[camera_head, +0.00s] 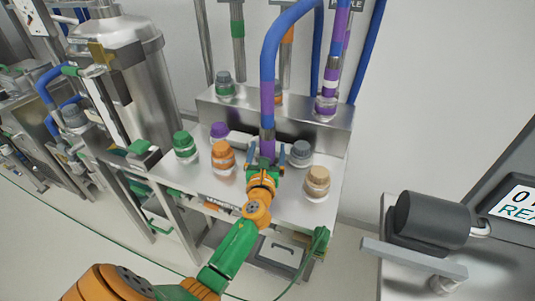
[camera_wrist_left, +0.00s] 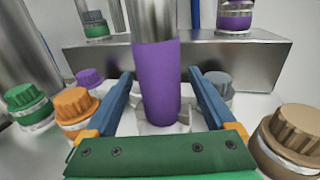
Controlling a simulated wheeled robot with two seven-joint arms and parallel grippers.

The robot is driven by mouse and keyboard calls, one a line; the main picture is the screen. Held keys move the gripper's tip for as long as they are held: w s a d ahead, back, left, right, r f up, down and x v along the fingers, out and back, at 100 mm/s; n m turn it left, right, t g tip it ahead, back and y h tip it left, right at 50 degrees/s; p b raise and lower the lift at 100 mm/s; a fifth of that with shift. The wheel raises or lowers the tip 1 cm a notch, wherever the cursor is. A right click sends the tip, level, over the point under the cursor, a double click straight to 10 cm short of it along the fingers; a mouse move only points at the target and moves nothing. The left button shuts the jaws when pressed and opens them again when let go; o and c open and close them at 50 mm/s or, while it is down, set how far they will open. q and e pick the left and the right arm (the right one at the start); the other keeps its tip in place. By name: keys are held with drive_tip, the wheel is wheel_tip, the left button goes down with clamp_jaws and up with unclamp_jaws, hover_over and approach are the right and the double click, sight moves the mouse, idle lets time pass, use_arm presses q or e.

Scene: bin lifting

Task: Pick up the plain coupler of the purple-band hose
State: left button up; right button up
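The purple-band hose (camera_head: 268,62) is blue with purple bands and hangs down to the bench. Its lower end is a plain purple coupler (camera_wrist_left: 160,85) below a metal section, standing upright in a pale holder (camera_wrist_left: 150,123). My left gripper (camera_head: 267,155) is at this coupler. In the left wrist view its two blue fingers (camera_wrist_left: 160,75) stand on either side of the purple part, with gaps visible on both sides. The gripper is open and not closed on it. The coupler's lowest tip is hidden by the holder and gripper. My right gripper is not in view.
Capped fittings stand close by: green (camera_head: 184,146), orange (camera_head: 223,157), purple (camera_head: 219,131), grey (camera_head: 301,153) and tan (camera_head: 317,183). A raised metal step (camera_head: 235,112) behind carries another purple-banded fitting (camera_head: 326,104). A steel tank (camera_head: 135,80) stands left.

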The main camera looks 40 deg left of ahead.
sight(267, 146)
use_arm(q)
drive_tip(key=shift+s+d+r, duration=0.1)
drive_tip(key=shift+s, duration=0.05)
drive_tip(key=c, duration=0.7)
clamp_jaws()
drive_tip(key=r+p, duration=0.2)
drive_tip(key=r, duration=0.1)
drive_tip(key=shift+w+r, duration=0.15)
drive_tip(key=shift+w, duration=0.05)
drive_tip(key=s+d+r+p, duration=0.2)
drive_tip(key=s+r+p, duration=0.2)
drive_tip(key=s+r, duration=0.5)
drive_tip(key=s, duration=0.5)
drive_tip(key=shift+d+r, duration=0.25)
drive_tip(key=shift+r, duration=0.1)
